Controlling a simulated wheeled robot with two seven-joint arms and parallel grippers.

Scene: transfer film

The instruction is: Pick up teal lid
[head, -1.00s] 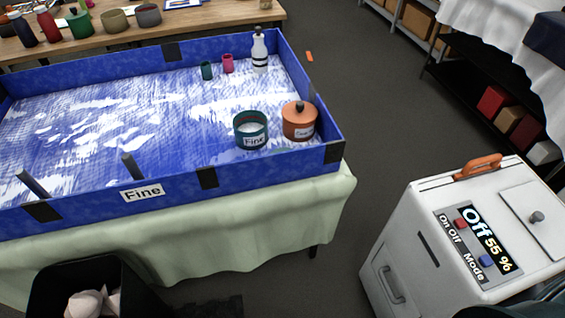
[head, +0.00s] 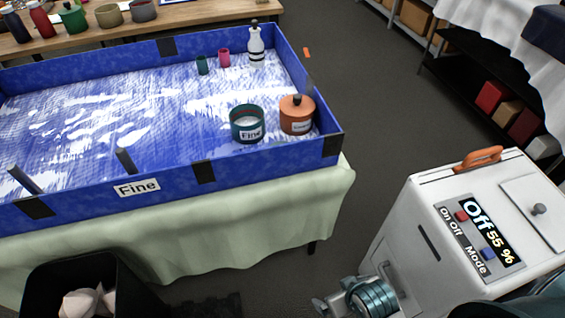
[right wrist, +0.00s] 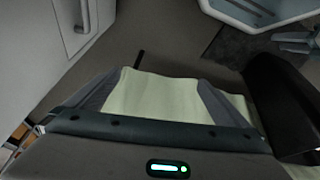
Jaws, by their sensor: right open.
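I cannot make out a separate teal lid in either view. A teal pot (head: 247,126) labelled "Fine" stands without a lid in the front right corner of the blue tray (head: 170,187), with pale contents showing. An orange lidded pot (head: 297,116) stands just right of it. My right gripper (head: 326,306) shows at the bottom edge of the head view, low beside the white machine and well apart from the pots. In the right wrist view its fingers (right wrist: 162,82) are spread with nothing between them; pale green cloth shows beyond. My left gripper is not in view.
The tray stands on a table with a pale green cloth (head: 200,240). A white machine (head: 420,215) reading "Off 55 %" is at the right. A black bin (head: 75,270) is at the lower left. A white bottle (head: 256,50) and two small cups stand at the tray's back.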

